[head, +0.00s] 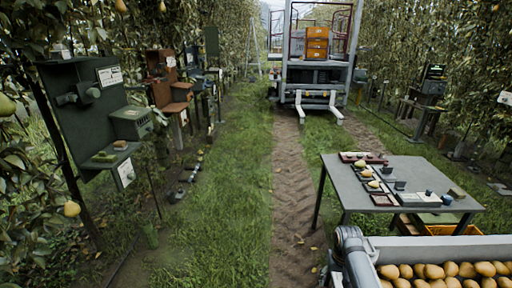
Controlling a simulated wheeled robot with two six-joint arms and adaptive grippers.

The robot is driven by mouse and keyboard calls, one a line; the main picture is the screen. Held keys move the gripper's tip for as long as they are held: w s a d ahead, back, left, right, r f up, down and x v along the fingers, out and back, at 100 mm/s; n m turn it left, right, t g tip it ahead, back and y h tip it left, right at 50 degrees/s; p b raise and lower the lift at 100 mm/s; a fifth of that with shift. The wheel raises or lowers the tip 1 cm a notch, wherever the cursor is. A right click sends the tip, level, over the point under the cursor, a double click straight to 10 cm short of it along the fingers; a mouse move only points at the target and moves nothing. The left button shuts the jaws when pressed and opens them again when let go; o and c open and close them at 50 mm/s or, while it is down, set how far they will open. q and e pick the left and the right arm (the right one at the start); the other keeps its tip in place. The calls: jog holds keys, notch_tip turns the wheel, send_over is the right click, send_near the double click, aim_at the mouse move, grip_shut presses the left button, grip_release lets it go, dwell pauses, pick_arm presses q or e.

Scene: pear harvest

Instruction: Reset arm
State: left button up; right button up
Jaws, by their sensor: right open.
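My right arm shows at the bottom, right of centre, as a grey round joint and link in front of the crate's left end. My right gripper (328,270) is a small dark shape beside the link, low in the picture. It is open, with nothing seen in it. My left gripper is not in view. Yellow-brown pears (450,270) lie in rows in a grey-walled crate (440,241) at the bottom right. A few pears hang in the trees, one of them (71,209) at the lower left.
A grey table (340,176) with trays, pears and small blocks stands at right. An orange crate (455,230) is under it. A dark green panel stand (80,125) is at left. A cart (316,76) with orange boxes stands ahead. The grass strip (235,170) is open.

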jog(key=s+a+r+n+t, duration=0.15)
jog(key=s+r, duration=0.25)
jog(key=s, duration=0.7)
jog(key=s+r+n+t, duration=0.1)
jog(key=s+r+t, duration=0.15)
jog(key=s, duration=0.85)
notch_tip(320, 180, down, 22)
jog(key=s+d+g, duration=0.2)
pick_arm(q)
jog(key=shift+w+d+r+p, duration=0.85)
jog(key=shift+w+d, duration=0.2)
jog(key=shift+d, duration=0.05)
pick_arm(e)
jog(key=s+d+f+g, duration=0.1)
jog(key=s+f, duration=1.7)
jog(key=s, duration=0.1)
jog(key=shift+d+m+h, duration=0.25)
jog(key=shift+m+h, duration=0.15)
jog(key=shift+m, duration=0.05)
jog(key=shift+s, duration=0.1)
